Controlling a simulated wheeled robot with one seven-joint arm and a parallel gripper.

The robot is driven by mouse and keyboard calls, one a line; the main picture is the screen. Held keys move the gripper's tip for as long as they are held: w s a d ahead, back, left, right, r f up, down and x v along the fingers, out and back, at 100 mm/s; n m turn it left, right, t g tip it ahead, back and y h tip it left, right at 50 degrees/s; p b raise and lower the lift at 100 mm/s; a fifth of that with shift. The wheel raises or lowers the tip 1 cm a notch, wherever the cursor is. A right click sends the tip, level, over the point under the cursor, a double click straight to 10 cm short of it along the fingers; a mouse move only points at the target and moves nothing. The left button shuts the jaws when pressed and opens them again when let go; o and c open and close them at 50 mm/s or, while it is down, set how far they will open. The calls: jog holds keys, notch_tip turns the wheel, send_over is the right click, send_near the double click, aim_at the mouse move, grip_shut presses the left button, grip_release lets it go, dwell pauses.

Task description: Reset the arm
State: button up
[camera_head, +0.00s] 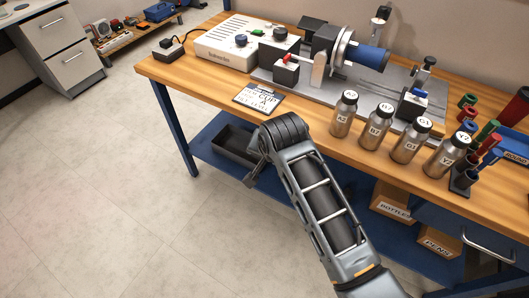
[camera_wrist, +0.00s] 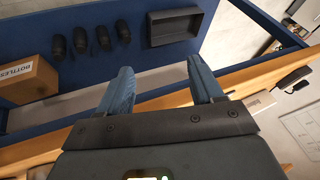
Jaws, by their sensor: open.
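My arm (camera_head: 328,205) reaches up from the bottom of the head view and bends down in front of the workbench. My gripper (camera_wrist: 160,66) shows in the wrist view with two blue fingers spread apart. Nothing is between the fingers. They point toward the blue lower shelf (camera_wrist: 60,135), with a strip of the wooden bench edge (camera_wrist: 160,101) crossing behind them. In the head view the gripper is mostly hidden behind my wrist, near the front edge of the bench.
A dark tray (camera_head: 231,146) lies on the lower shelf, with boxes (camera_head: 391,203) to the right. Floor (camera_head: 100,180) at left is clear.

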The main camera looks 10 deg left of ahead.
dwell(0.3)
jog(key=s+d+f+t+y, duration=0.1)
jog(key=s+d+f, duration=0.2)
jog(key=s, duration=0.3)
jog(key=s+d+f+t+y, duration=0.1)
jog(key=s+d+f, duration=0.25)
jog(key=s, duration=0.25)
jog(key=s+d+r+t+h, duration=0.1)
jog(key=s+d+t, duration=0.1)
jog(key=s+d, duration=0.3)
jog(key=s+d+t, duration=0.1)
jog(key=s+d, duration=0.2)
jog(key=s, duration=0.5)
jog(key=s+d+r+n+t+h, duration=0.1)
jog(key=s+d+r+t+h, duration=0.1)
jog(key=s+d+r, duration=0.5)
jog(key=s+d+r+t+h, duration=0.2)
jog(key=s+d+r, duration=0.6)
jog(key=s+r, duration=0.4)
notch_tip(320, 180, up, 2)
jog(key=shift+d+r+n+t, duration=0.1)
jog(key=shift+d+n+t, duration=0.1)
jog(key=shift+n+t, duration=0.15)
